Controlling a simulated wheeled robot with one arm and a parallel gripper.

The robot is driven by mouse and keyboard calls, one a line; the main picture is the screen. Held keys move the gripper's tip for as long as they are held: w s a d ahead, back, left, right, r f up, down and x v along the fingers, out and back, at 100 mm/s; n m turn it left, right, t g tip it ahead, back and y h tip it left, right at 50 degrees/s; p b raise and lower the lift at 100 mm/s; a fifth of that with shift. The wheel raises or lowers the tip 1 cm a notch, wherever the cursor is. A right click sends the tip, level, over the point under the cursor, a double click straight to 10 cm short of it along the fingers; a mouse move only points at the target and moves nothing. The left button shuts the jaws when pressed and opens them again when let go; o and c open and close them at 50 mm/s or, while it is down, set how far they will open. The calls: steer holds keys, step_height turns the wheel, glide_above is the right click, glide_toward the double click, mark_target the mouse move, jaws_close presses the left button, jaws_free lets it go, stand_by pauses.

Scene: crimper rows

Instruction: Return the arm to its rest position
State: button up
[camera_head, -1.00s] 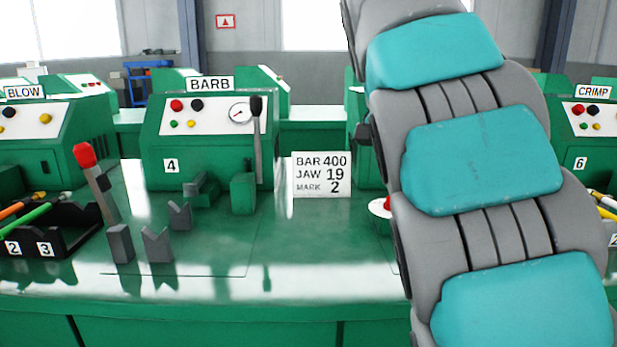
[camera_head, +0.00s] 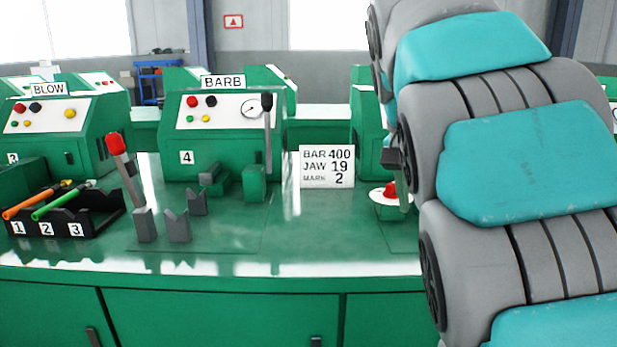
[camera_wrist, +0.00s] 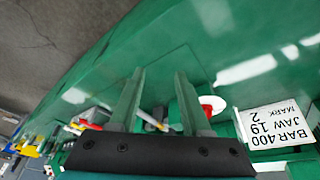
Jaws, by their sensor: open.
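My gripper (camera_wrist: 160,103) shows in the wrist view as two green-tinted fingers standing apart on a dark bar. It is open, and I see nothing held between the fingers. In the head view my arm, grey with teal pads, fills the right side. A small dark part near the arm's left edge (camera_head: 395,160) may belong to the gripper, but I cannot tell. The wrist view looks down at the green bench (camera_wrist: 245,40), with the sign card (camera_wrist: 278,125) to the right of the fingers.
The BARB machine (camera_head: 215,140) stands mid-bench, with a red-tipped lever (camera_head: 118,148) and grey V-blocks (camera_head: 178,226) before it. A red button on a white disc (camera_head: 390,190) is beside my arm. The bench front is clear.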

steer(key=s+a+f+n+g+y, duration=0.1)
steer(key=s+f+n, duration=0.3)
steer(key=s+f, duration=1)
steer(key=s+a+f+n+g+y, duration=0.1)
steer(key=s+a+f+n+g, duration=0.1)
steer(key=s+f, duration=1.2)
steer(key=shift+s+f+n+g+y, duration=0.25)
steer(key=shift+s+n+g+y, duration=0.15)
steer(key=shift+s+n+g, duration=0.5)
